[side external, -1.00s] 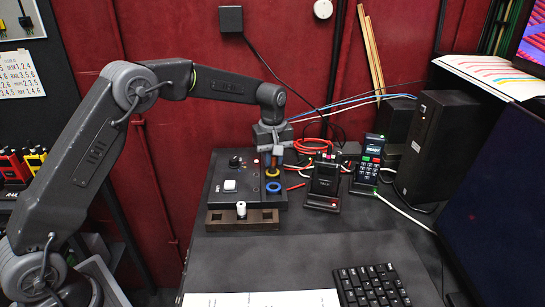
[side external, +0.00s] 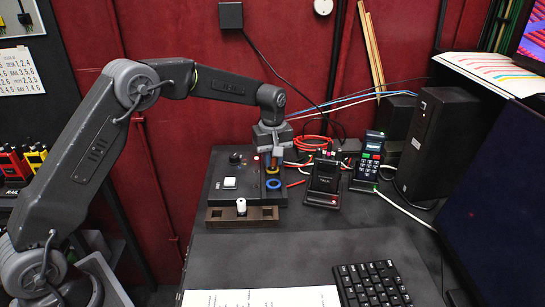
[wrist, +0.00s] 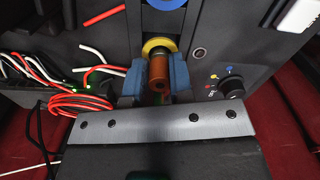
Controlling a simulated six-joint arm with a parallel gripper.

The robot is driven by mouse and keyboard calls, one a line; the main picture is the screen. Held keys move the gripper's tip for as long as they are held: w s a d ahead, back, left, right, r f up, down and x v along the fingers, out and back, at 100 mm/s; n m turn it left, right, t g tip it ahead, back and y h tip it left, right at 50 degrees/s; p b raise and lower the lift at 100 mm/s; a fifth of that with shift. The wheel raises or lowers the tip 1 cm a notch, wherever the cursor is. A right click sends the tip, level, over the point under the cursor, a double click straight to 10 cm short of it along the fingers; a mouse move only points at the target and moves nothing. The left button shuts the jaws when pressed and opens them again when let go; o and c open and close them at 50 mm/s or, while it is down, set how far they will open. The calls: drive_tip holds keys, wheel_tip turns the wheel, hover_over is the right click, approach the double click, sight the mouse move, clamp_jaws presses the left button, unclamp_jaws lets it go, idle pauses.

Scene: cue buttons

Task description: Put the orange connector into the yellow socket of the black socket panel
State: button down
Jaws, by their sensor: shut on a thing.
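My gripper (wrist: 155,80) is shut on the orange connector (wrist: 158,72), which sits between the two blue fingers. In the side view my gripper (side external: 273,157) points down over the black socket panel (side external: 222,197). The yellow socket (wrist: 159,46) shows as a ring right at the connector's far end in the wrist view. In the side view the yellow socket (side external: 273,171) is just below the fingers. I cannot tell whether the connector's tip is inside the ring. A blue socket ring (side external: 271,184) lies nearer the front of the panel.
A brown rack (side external: 215,218) with a white piece (side external: 241,206) stands in front of the panel. A black handheld device (side external: 324,176) and a keypad phone (side external: 369,163) stand to the right. Red cables (wrist: 80,104) lie beside the panel. A keyboard (side external: 371,285) is at the front.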

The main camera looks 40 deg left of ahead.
drive_tip(key=c, duration=0.9)
unclamp_jaws()
drive_tip(key=shift+o, duration=0.6)
drive_tip(key=shift+r, duration=0.1)
drive_tip(key=shift+r, duration=3.4)
